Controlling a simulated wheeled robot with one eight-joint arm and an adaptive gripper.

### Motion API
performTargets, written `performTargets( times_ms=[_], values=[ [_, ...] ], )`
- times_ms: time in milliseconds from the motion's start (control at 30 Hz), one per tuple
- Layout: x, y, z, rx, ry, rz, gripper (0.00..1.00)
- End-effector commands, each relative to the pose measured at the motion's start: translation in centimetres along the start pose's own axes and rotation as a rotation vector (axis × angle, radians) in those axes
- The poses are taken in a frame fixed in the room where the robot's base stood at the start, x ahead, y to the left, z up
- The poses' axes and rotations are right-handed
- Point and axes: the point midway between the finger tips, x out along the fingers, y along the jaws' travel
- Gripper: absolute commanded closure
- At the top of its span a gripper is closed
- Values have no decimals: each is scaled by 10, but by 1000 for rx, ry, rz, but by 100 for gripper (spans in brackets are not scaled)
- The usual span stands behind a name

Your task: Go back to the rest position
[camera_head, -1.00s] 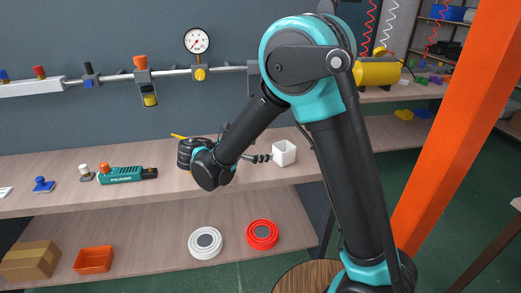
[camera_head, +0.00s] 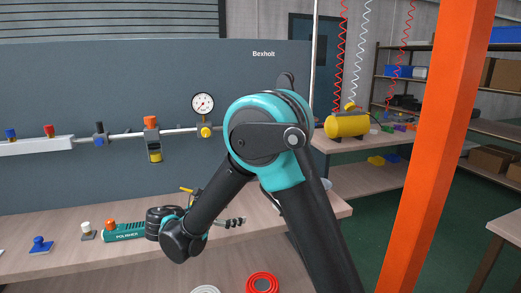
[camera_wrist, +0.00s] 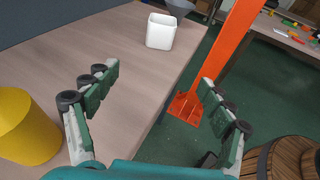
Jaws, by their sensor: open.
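My gripper (camera_wrist: 160,76) is open and empty, with its two green and grey fingers spread wide above the workbench edge in the wrist view. In the head view only small dark finger parts (camera_head: 232,222) show past my bent arm, over the bench. Nothing is between the fingers but the bench top and the green floor. A white square cup (camera_wrist: 160,33) stands on the bench beyond the fingertips, apart from them. My arm hides it in the head view.
A yellow cylinder (camera_wrist: 24,126) is close left of my gripper. An orange post (camera_head: 436,150) rises at right. A polisher (camera_head: 126,232) and black wheels (camera_head: 158,218) are on the bench (camera_head: 60,265). A wooden barrel (camera_wrist: 285,160) stands lower right. Green floor is partly clear.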

Motion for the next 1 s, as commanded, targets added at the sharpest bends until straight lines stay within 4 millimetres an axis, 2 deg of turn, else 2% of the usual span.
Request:
performTargets(
  times_ms=[67, 367, 667, 767, 867, 1000],
  values=[
    [0, 0, 0, 0, 0, 0, 18],
    [35, -18, 5, 92, 79, -36, 18],
    [85, -55, 7, 270, 212, -108, 18],
    [106, -76, 6, 368, 275, -152, 18],
    [129, -106, 4, 507, 355, -217, 18],
    [157, -160, -6, 777, 484, -346, 18]
  ],
)
